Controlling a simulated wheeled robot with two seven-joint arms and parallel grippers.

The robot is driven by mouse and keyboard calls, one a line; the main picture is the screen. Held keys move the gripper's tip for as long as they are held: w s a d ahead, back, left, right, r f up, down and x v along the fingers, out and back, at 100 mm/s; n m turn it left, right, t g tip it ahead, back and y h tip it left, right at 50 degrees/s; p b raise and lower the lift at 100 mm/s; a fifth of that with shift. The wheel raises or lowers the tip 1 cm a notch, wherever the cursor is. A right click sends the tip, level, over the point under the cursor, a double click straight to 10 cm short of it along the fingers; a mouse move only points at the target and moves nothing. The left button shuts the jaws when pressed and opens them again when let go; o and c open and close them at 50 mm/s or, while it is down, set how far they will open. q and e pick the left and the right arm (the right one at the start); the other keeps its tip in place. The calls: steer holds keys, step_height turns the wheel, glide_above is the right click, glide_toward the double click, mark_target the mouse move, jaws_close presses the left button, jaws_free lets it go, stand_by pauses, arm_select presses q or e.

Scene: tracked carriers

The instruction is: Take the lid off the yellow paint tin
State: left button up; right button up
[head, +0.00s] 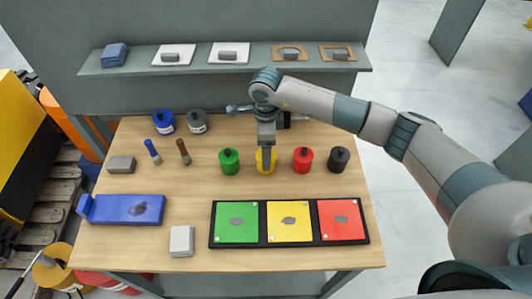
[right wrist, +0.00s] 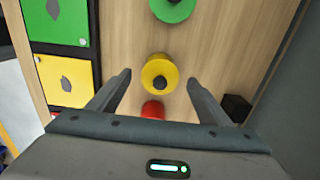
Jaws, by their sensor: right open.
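The yellow paint tin (head: 272,163) stands on the wooden table in the middle of a row of tins, partly hidden behind my right gripper (head: 266,170) in the head view. In the right wrist view the yellow tin (right wrist: 158,72) shows from above, with a dark round knob on its lid. The lid is on the tin. My right gripper (right wrist: 160,95) is open and empty, pointing down above the yellow tin. Its two fingers show left and right of the tin, and I see no contact. My left gripper is not in view.
A green tin (head: 229,162) stands left; a red tin (head: 303,160) and a black tin (head: 339,159) stand right. Blue and grey tins are behind. A black tray (head: 263,241) with green, yellow and red panels lies in front. A shelf (head: 120,66) runs behind the table.

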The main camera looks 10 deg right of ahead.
steer(key=shift+c, duration=0.6)
steer(key=c, duration=1)
steer(key=shift+r, duration=0.1)
steer(key=shift+w+r+b, duration=0.1)
steer(key=shift+r+b, duration=0.65)
steer(key=shift+r, duration=0.05)
steer(key=shift+s+d+r+b, duration=0.1)
steer(key=shift+r+b, duration=0.25)
steer(key=shift+r, duration=0.25)
steer(key=shift+s+d+r+b, duration=0.1)
steer(key=shift+r+b, duration=0.25)
steer(key=shift+r, duration=0.2)
steer(key=s+d+r+b, duration=0.4)
steer(key=s+d+r, duration=0.2)
steer(key=s, duration=0.3)
steer(key=shift+s+r, duration=0.2)
steer(key=shift+r, duration=0.3)
steer(key=shift+d, duration=0.15)
